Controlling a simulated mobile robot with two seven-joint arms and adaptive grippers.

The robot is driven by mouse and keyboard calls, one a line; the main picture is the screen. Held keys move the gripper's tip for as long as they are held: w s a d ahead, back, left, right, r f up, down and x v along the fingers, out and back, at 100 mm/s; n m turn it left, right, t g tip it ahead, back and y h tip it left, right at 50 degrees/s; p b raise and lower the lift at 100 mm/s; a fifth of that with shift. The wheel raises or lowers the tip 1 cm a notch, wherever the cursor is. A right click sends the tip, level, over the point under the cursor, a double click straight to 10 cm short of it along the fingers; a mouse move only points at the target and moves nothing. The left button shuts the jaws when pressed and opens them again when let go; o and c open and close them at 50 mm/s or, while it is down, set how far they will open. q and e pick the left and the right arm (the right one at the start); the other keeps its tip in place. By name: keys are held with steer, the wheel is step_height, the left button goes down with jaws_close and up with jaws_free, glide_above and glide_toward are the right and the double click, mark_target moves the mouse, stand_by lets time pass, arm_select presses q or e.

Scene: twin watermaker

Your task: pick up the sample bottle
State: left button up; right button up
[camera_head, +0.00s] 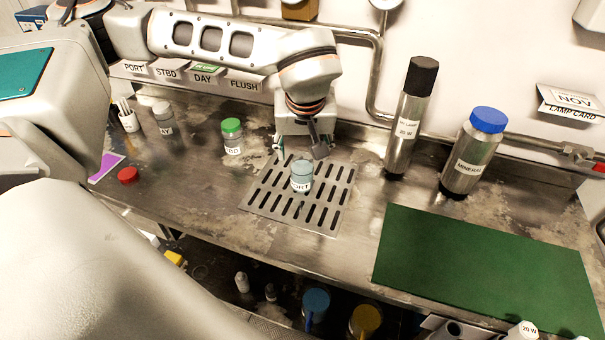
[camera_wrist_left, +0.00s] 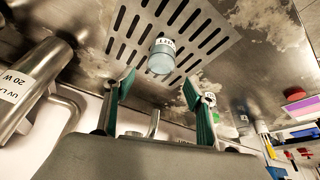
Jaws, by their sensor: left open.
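A small clear bottle (camera_head: 302,172) with bluish contents and a white label ending in "RT" stands upright and uncapped on the slotted drain plate (camera_head: 258,205). It also shows in the left wrist view (camera_wrist_left: 160,62), beyond the fingertips. My left gripper (camera_head: 299,150) is just behind the bottle in the head view. Its green-padded fingers are open and empty in the left wrist view (camera_wrist_left: 158,84), with the bottle ahead of the gap between them. A green-capped bottle (camera_head: 232,138) and a grey-capped bottle (camera_head: 163,118) stand farther left. My right gripper is not in view.
A loose red cap (camera_head: 128,175) lies at left near a purple card (camera_head: 106,166). A tall black-topped cylinder (camera_head: 408,122) and a blue-capped metal bottle (camera_head: 470,153) stand at right. A green mat (camera_head: 480,265) lies clear in front of them. Pipes run along the wall.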

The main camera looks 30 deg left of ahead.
mark_target(302, 156)
arm_select(q)
steer(key=x, duration=0.5)
steer(key=shift+w+a+f, duration=0.2)
steer(key=shift+a, duration=0.05)
jaws_close()
steer(key=shift+r, duration=0.15)
steer(key=shift+r, duration=1.5)
steer(key=s+d+p, duration=0.1)
steer(key=s+d, duration=0.9)
steer(key=s, duration=0.4)
steer(key=shift+s+d, duration=0.2)
steer(key=shift+d, duration=0.05)
